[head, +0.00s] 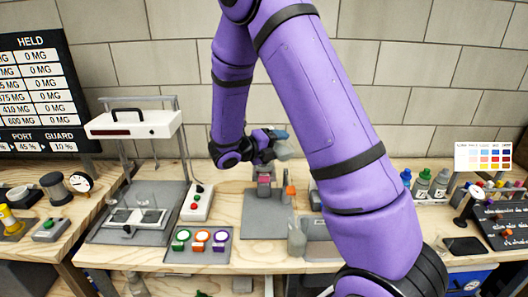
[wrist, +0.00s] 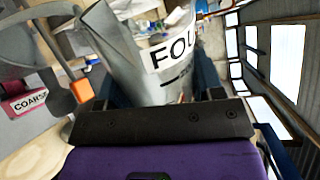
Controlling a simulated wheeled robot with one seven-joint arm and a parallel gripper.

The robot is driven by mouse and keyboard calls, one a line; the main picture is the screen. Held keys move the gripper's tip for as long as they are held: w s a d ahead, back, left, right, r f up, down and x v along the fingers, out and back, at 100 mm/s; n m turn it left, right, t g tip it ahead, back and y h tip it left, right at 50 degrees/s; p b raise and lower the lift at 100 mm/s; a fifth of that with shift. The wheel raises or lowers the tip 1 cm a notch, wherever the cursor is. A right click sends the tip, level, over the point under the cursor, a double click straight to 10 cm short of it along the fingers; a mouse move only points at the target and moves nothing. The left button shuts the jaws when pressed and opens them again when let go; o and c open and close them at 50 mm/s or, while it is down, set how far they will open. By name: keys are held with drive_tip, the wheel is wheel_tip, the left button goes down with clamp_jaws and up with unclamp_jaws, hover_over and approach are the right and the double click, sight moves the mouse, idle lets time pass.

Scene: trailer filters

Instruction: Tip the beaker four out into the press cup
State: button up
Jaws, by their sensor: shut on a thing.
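My gripper (head: 268,145) is shut on the beaker four (wrist: 130,50), a grey see-through vessel whose white label shows "FOU". In the wrist view the beaker leans between the jaws. In the head view the beaker (head: 283,150) is small and tilted, held above the back middle of the bench. Below it is a stand with a pink block (head: 264,186). In the wrist view a pink tag reading "COARSE" (wrist: 25,103) is beside a grey round holder (wrist: 40,50). I cannot tell for sure which thing is the press cup.
A white-headed press (head: 135,123) stands at the left over a grey base with small clear vessels. A button box (head: 198,203) and a tray of coloured rings (head: 198,245) are nearby. Bottles (head: 422,183) stand right of my arm.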

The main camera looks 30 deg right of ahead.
drive_tip(key=shift+w+r, duration=0.15)
drive_tip(key=shift+w, duration=0.05)
idle(0.3)
drive_tip(key=shift+w+f+n+g, duration=0.15)
drive_tip(key=shift+f+n+g, duration=0.15)
drive_tip(key=shift+n, duration=0.6)
idle(0.9)
drive_tip(key=shift+w+r+n+g+p, duration=0.15)
drive_tip(key=shift+w+r+n, duration=0.15)
drive_tip(key=shift+r+n, duration=0.35)
drive_tip(key=shift+w+r+n+g+p, duration=0.15)
drive_tip(key=shift+w+r+n, duration=0.2)
drive_tip(key=shift+n, duration=0.5)
idle(1.4)
drive_tip(key=shift+w+d+r+n+g+p, duration=0.15)
drive_tip(key=shift+w+r+n, duration=0.25)
drive_tip(key=shift+n, duration=0.4)
drive_tip(key=shift+w+a+r+n+g+p, duration=0.1)
drive_tip(key=shift+w+r+n+g+p, duration=0.2)
drive_tip(key=shift+w+n, duration=0.35)
idle(1.5)
